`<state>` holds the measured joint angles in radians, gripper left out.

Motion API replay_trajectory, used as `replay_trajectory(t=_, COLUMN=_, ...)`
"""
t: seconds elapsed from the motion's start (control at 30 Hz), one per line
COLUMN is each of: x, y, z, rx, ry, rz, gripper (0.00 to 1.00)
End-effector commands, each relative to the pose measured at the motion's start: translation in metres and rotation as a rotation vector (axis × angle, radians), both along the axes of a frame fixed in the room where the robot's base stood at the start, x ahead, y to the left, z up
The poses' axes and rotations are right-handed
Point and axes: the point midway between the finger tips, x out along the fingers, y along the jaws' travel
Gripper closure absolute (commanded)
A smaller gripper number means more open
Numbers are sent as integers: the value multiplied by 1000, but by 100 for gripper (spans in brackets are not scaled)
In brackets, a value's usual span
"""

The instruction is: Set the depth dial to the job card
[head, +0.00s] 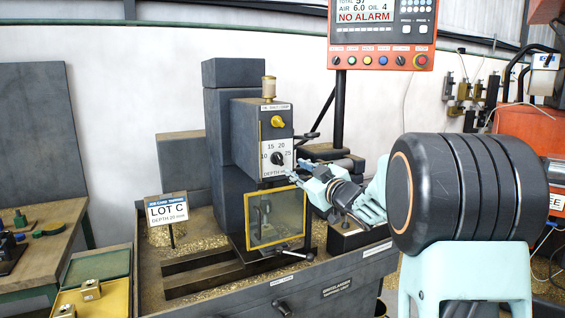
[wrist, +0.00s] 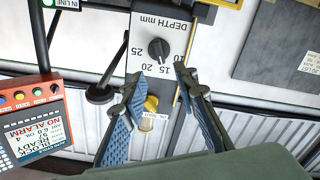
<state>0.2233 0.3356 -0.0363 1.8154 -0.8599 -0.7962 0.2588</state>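The depth dial (head: 277,159) is a black knob on the white plate of the drill head, with 10, 15, 20 and 25 marked around it. In the wrist view the depth dial (wrist: 158,49) appears upside down; I cannot surely tell which number its pointer faces. The job card (head: 167,210) reads LOT C, DEPTH 20 mm and stands on the left of the machine. My gripper (head: 291,172) is just right of and below the dial in the head view. In the wrist view my gripper (wrist: 161,74) is open, its blue-padded fingers apart and empty, close to the dial but not around it.
A yellow-framed guard window (head: 275,217) is below the dial. A yellow knob (head: 277,122) is above it. The control panel (head: 382,35) reads NO ALARM. A yellow tray (head: 103,300) with brass parts is at lower left. The space directly before the dial plate looks clear.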

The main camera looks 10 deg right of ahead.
Motion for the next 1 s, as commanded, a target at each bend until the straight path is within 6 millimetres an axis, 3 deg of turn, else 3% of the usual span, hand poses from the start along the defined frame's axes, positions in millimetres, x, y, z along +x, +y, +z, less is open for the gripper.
replay_trajectory(t=0.17, x=13, y=4, z=0, rx=4, ry=1, rz=2, gripper=72)
replay_trajectory(t=0.6, x=83, y=26, z=0, rx=1, ry=1, rz=1, gripper=72)
replay_trajectory(t=1.0, x=102, y=32, z=-1, rx=2, ry=1, rz=-1, gripper=72)
